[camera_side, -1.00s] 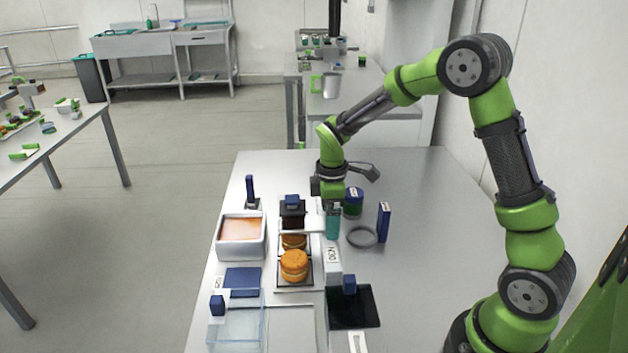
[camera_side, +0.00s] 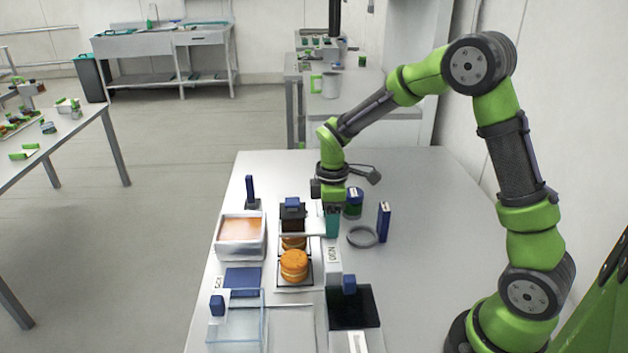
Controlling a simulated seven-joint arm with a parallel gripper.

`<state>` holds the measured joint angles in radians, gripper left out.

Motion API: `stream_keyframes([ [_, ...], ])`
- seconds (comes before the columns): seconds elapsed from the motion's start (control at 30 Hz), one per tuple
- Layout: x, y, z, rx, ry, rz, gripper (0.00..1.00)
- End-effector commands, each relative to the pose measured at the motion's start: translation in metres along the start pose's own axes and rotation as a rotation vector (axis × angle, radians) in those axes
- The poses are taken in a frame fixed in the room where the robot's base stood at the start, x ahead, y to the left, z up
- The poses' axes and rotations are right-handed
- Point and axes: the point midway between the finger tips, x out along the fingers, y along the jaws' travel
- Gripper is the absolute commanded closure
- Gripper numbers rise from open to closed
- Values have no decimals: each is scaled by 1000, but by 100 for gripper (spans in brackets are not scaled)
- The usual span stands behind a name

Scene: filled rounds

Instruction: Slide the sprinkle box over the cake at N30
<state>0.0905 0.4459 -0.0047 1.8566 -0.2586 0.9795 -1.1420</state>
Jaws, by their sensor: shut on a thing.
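My gripper (camera_side: 332,208) points down and is shut on the top of an upright teal block (camera_side: 332,226), right of the cake row. I cannot tell whether the teal block is the sprinkle box or part of it. A round orange-brown layered cake (camera_side: 294,266) sits on a dark-rimmed tray (camera_side: 283,287). A second cake (camera_side: 293,242) sits behind it, partly hidden. A dark box with a blue knob (camera_side: 292,217) stands behind that cake. A white block with a small label (camera_side: 334,256) lies right of the front cake; its letters are hard to read.
A white tub with orange contents (camera_side: 241,226) stands left of the cakes. A clear box (camera_side: 235,322) and a black plate (camera_side: 352,308) are nearer. A grey ring (camera_side: 362,236), a blue upright block (camera_side: 384,221) and a green jar (camera_side: 353,204) stand right. The table's right side is clear.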

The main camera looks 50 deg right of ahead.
Motion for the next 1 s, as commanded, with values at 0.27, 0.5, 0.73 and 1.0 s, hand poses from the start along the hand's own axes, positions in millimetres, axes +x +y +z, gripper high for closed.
stream_keyframes([
  [0.27,0,-21,0,-1,0,-1,53],
  [0.5,0,-38,-1,-1,1,-1,53],
  [0.73,0,-54,-1,-3,2,-1,53],
  [1.0,0,-73,-1,-2,1,-2,53],
])
